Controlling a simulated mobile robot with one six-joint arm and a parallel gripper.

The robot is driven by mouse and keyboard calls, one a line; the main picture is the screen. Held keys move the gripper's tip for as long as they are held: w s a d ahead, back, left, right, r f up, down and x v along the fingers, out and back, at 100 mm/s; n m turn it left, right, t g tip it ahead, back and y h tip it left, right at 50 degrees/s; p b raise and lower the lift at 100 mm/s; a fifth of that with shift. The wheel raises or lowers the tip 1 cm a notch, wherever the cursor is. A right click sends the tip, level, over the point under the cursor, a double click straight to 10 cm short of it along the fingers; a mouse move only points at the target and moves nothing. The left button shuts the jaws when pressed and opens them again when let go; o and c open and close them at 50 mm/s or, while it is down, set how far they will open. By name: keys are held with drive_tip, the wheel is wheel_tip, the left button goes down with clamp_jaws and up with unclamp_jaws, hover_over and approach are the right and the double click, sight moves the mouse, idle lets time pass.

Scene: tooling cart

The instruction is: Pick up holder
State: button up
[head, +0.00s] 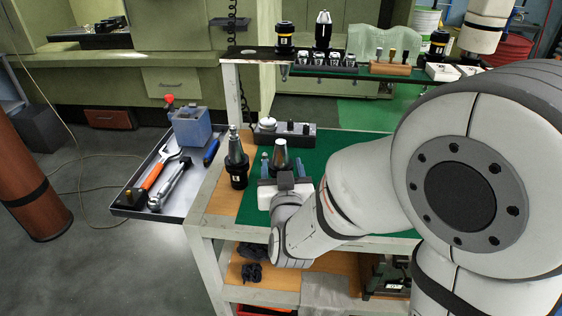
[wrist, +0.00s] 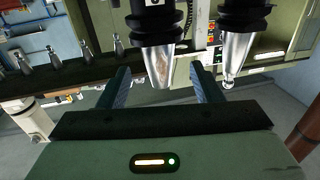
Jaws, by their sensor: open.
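A holder (head: 281,152) with a silver cone stands on the cart top, straight beyond my gripper (head: 282,166) in the head view. Its lower part is hidden behind my gripper. In the wrist view, where things appear upside down, this holder (wrist: 155,62) shows its silver cone and black flange between the two fingers of my gripper (wrist: 160,78). The fingers are apart, with a gap on each side of the cone. How deep the holder lies between them is hard to tell. A second holder (head: 236,160), with a black body and silver tip, stands to the left; it also shows at right in the wrist view (wrist: 238,48).
A grey block (head: 298,135) with small parts stands behind the holders. A side tray (head: 178,205) at left carries tools and a blue box (head: 190,127). A raised shelf (head: 350,73) with more holders is behind. Green cart top (head: 340,146) is bare to the right.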

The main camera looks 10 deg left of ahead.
sight(281, 159)
drive_tip(key=shift+p+x, duration=0.5)
drive_tip(key=shift+x, duration=2.2)
drive_tip(key=shift+d+f, duration=0.1)
drive_tip(key=shift+f, duration=0.05)
drive_tip(key=shift+c, duration=0.6)
clamp_jaws()
